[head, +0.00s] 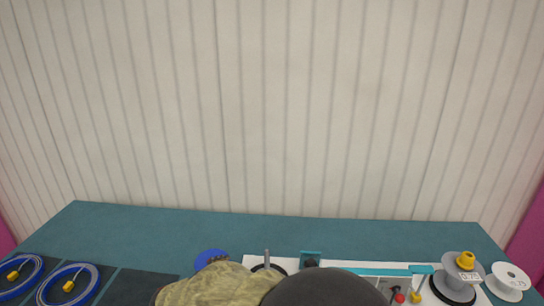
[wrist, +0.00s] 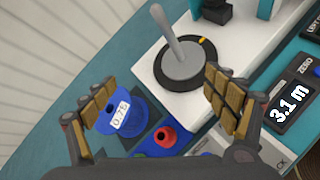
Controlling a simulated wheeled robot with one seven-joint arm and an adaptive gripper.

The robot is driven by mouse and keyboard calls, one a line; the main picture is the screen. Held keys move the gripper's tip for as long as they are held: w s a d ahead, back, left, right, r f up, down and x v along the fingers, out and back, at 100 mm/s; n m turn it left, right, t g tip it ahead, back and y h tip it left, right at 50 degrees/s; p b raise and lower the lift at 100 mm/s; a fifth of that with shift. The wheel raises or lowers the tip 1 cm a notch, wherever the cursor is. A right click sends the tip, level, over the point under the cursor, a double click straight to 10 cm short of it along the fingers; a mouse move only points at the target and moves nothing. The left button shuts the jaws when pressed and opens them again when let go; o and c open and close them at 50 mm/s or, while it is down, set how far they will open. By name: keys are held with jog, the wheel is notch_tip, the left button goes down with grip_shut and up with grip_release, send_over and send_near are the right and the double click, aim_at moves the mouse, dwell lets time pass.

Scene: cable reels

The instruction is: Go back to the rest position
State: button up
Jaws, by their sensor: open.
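My gripper (wrist: 165,112) is open and empty in the wrist view, its two padded fingers spread wide. Between and beyond the fingers stands a grey spindle (wrist: 183,55) on a black round base, on a white machine (wrist: 225,60). A blue reel (wrist: 128,112) with a label reading 0.75 shows beside the left finger, partly hidden by it. In the head view my arm covers the front middle of the table, and the gripper cannot be made out there. The blue reel's edge (head: 211,256) shows left of the arm.
A display (wrist: 290,103) reads 3.1 m. Two blue cable coils (head: 70,285) lie on dark mats at the left. A grey reel with a yellow top (head: 464,264) and a white reel (head: 510,279) stand at the right. The teal table's back strip (head: 150,220) is clear before the ribbed wall.

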jog(key=s+d+r+m+g, duration=0.2)
jog(key=s+d+r+m, duration=0.15)
jog(key=d, duration=0.35)
jog(key=s+d+r+m+g, duration=0.1)
jog(key=s+d+r+m, duration=0.2)
jog(key=d, duration=0.5)
jog(key=s+d+r+m+g, duration=0.2)
jog(key=s+d+m, duration=0.1)
jog(key=d+m, duration=0.3)
jog(key=s+d+r+m+y, duration=0.1)
jog(key=s+d+m+y, duration=0.1)
jog(key=s+d+m, duration=0.2)
jog(key=s+d+r+m+y, duration=0.2)
jog(key=s+m, duration=0.6)
jog(key=s, duration=0.5)
jog(key=shift+d+r+t+y, duration=0.15)
jog(key=shift+d+t+y, duration=0.25)
jog(key=shift+d, duration=0.45)
jog(key=shift+m, duration=0.25)
